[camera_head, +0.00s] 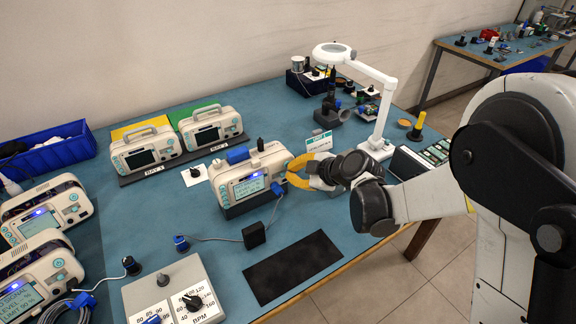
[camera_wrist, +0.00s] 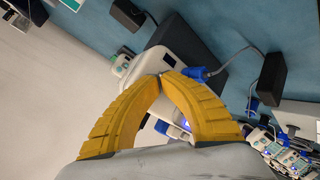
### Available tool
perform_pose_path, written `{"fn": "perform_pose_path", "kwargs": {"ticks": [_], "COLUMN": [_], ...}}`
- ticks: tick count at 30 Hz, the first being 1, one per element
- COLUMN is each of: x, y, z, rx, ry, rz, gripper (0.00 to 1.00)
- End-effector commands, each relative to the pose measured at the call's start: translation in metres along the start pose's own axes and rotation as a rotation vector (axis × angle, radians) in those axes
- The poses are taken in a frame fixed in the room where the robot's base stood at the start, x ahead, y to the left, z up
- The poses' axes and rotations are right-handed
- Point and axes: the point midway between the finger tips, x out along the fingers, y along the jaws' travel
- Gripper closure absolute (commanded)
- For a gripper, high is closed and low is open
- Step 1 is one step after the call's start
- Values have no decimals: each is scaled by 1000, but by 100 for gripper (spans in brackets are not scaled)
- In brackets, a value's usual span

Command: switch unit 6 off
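A white monitor unit (camera_head: 255,172) with a lit screen and a glowing blue light stands on a dark base mid-table; I cannot read a unit number on it. A blue plug (camera_head: 277,188) with a grey cable is at its front right. My gripper (camera_head: 293,172), with yellow fingers, is at the unit's right side; I cannot tell whether it touches. In the wrist view, the fingertips (camera_wrist: 161,76) meet with nothing visible between them, in front of the white housing (camera_wrist: 178,50). The fingers hide part of the unit there, and no power switch is clearly visible.
Two dark-screened monitors (camera_head: 145,149) stand on a rack at the back left. Two lit monitors (camera_head: 45,209) stand at the left edge. A black adapter box (camera_head: 254,235) and dark mat (camera_head: 292,266) lie in front. A white lamp (camera_head: 378,105) stands behind my gripper.

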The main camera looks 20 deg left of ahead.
Motion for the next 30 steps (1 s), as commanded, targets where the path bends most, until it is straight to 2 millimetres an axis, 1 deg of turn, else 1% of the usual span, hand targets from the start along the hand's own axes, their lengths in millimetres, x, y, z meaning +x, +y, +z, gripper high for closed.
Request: {"fn": "perform_pose_path", "kwargs": {"ticks": [10, 19, 30], "x": [1, -11, -14], "y": [1, -8, -10], "z": [0, 4, 5], "rx": [0, 0, 0], "ry": [0, -1, -1], "rz": [0, 1, 1], "gripper": [100, 100, 100]}}
